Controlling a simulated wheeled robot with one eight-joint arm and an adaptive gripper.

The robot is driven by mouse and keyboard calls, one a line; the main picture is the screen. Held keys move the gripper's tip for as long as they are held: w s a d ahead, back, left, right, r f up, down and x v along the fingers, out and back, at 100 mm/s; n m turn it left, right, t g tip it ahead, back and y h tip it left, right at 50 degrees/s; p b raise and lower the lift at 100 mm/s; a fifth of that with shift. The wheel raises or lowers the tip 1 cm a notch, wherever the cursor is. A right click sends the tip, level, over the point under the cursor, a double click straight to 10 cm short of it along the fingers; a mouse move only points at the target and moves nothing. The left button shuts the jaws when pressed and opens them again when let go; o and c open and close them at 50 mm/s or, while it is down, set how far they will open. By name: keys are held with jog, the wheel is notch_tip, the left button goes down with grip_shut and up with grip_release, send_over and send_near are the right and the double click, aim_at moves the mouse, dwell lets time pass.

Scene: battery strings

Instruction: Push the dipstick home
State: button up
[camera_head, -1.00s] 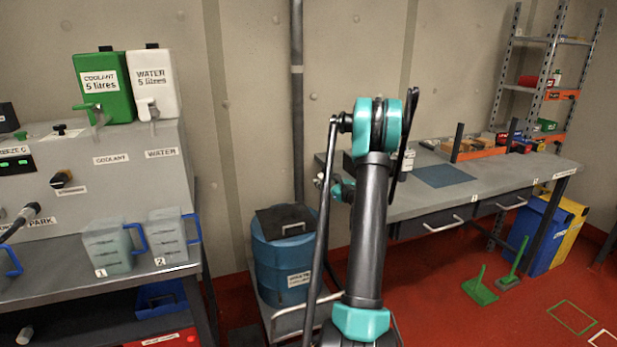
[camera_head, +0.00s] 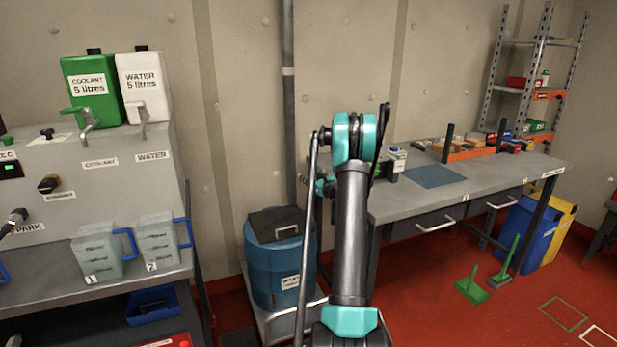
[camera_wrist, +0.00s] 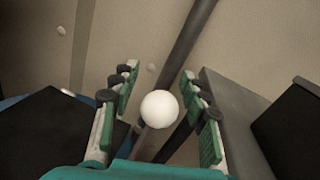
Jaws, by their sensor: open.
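My gripper (camera_wrist: 159,82) is open in the wrist view, with a green-padded finger on each side. A smooth white ball (camera_wrist: 159,108) shows between the fingers; I cannot tell whether it is apart from my gripper. No dipstick can be made out in either view. In the head view my arm stands upright in the middle and my gripper cannot be made out.
A blue drum (camera_head: 262,268) with a black lid stands on a low grey platform. A grey bench (camera_head: 400,208) is at right. At left are a grey machine (camera_head: 115,185) and two numbered jugs (camera_head: 97,255) (camera_head: 158,241).

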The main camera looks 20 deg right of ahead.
grip_shut()
dwell(0.3)
